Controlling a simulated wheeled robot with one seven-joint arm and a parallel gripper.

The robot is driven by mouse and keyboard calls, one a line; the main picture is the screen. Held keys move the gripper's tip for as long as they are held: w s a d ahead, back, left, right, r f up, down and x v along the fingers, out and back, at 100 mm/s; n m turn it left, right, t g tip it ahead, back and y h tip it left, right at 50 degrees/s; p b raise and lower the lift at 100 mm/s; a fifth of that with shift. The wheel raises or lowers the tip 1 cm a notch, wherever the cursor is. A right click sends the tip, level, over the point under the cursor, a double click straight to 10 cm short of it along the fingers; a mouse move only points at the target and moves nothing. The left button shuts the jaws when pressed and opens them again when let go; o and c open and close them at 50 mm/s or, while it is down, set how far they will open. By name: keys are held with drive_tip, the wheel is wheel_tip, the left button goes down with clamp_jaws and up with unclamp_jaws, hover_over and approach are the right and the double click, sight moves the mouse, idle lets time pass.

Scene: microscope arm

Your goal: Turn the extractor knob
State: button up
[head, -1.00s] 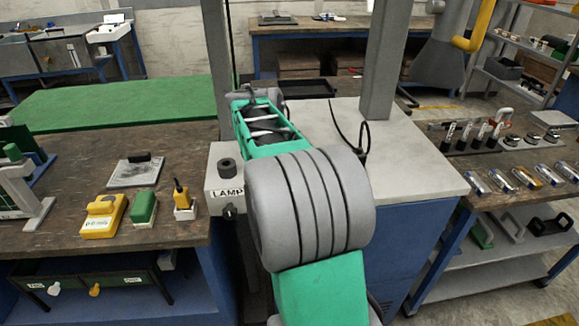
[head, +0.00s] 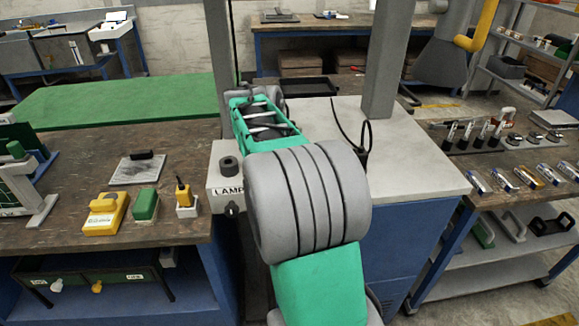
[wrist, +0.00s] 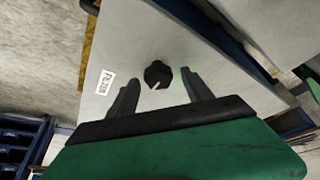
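In the wrist view, a black knob (wrist: 157,73) with a pale pointer mark sits on a light grey panel (wrist: 205,55). A small white label (wrist: 104,82) is beside it, too blurred to read surely. My gripper (wrist: 160,78) is open, with one dark finger on each side of the knob in the picture. I see no clear contact, and the depth between fingertips and knob is hard to judge. In the head view, my green and grey arm hides the gripper and that knob.
A grey box marked LAMP (head: 222,182) with its own dark knob stands left of my arm. A wooden bench (head: 80,205) with yellow and green devices is at left. A shelf cart is at right.

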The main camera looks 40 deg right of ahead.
drive_tip(key=v, duration=0.7)
drive_tip(key=shift+r+p, duration=0.4)
drive_tip(key=shift+a, duration=0.2)
